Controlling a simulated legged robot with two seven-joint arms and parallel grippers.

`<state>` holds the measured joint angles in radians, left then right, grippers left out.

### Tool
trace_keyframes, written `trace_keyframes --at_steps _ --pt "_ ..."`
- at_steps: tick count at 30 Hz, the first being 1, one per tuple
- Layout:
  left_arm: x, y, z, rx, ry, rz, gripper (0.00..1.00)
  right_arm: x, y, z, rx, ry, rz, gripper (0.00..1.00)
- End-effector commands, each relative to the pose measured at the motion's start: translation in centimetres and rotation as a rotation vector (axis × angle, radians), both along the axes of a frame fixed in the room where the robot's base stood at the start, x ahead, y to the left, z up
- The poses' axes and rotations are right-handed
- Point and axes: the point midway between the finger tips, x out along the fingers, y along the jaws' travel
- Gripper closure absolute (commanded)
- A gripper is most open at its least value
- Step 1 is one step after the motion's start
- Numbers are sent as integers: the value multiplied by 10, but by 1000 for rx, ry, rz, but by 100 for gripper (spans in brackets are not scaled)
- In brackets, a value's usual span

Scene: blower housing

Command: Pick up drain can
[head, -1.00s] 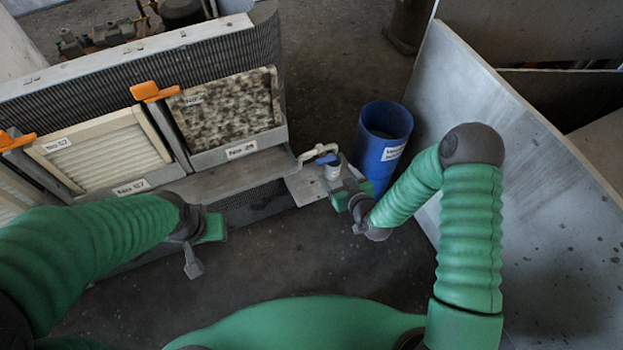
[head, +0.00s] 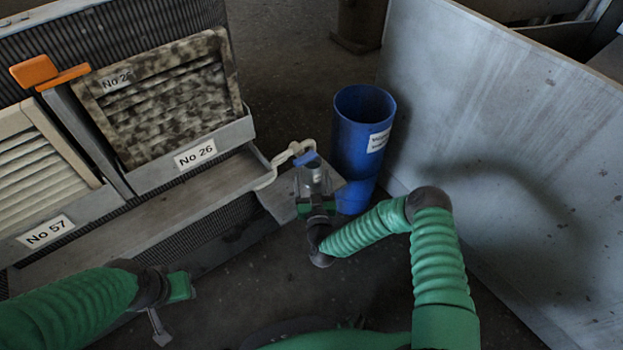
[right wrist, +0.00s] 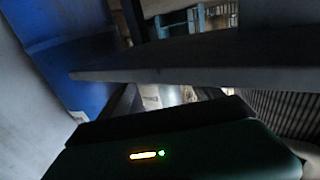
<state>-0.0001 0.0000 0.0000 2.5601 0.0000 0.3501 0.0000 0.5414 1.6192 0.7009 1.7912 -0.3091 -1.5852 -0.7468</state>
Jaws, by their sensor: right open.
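The drain can is a small pale can with a blue top (head: 307,160), beneath the white drain pipe (head: 292,152) at the end of the filter unit. My right gripper (head: 314,182) is open at the can, and its grey fingers cover much of the can's body. In the right wrist view, a pale labelled surface, seemingly the can (right wrist: 151,96), shows between the dark fingers; whether they touch it I cannot tell. My left gripper (head: 165,305) is low at the left, away from the can, its jaws unclear.
A tall blue bin (head: 350,135) with a white label stands just right of the can. A grey metal panel (head: 490,130) leans at the right. Filters No 26 (head: 165,95) and No 57 (head: 35,170) stand at the left above a metal ledge (head: 150,220).

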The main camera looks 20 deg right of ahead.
Motion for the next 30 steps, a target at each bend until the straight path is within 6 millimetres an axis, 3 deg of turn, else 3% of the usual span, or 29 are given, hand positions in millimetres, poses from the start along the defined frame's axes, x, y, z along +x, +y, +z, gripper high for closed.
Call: trace_keyframes --at_steps 9,18,30 --pt "0 0 -48 0 0 0 66 45 -11 -3 1 -1 -2 26" --pt "0 0 -47 0 0 0 66 54 -12 4 1 1 0 27" --pt "0 0 -47 0 0 0 66 53 -11 4 1 2 0 79"
